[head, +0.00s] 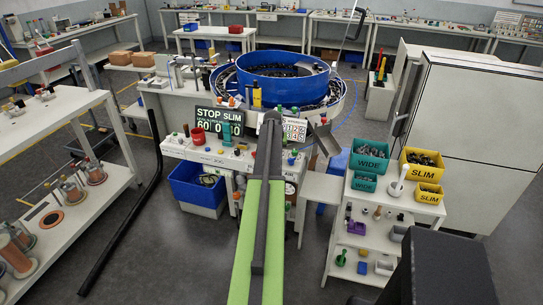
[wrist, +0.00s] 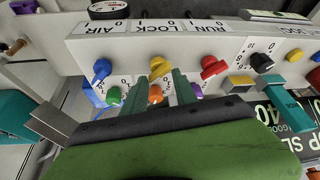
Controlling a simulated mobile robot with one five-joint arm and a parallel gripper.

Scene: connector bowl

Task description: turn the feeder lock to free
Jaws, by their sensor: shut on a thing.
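In the wrist view a light panel carries labels that read AIR, LOCK and RUN. The yellow knob (wrist: 159,67) sits by the LOCK label (wrist: 158,27), with 0 and 1 marks around the knobs. My gripper (wrist: 160,76) has one green finger on each side of this knob and is shut on it. The fingers partly cover the knob, so I cannot tell exactly which mark it points to. In the head view my arm reaches to the feeder console, and my gripper (head: 271,120) is small there; the yellow knob cannot be made out.
A blue knob (wrist: 101,70) and a red knob (wrist: 212,67) flank the yellow one. An orange knob (wrist: 155,95) lies just below, between the fingers. The blue feeder bowl (head: 283,84) stands behind the console. A display (head: 219,122) reads STOP SLIM.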

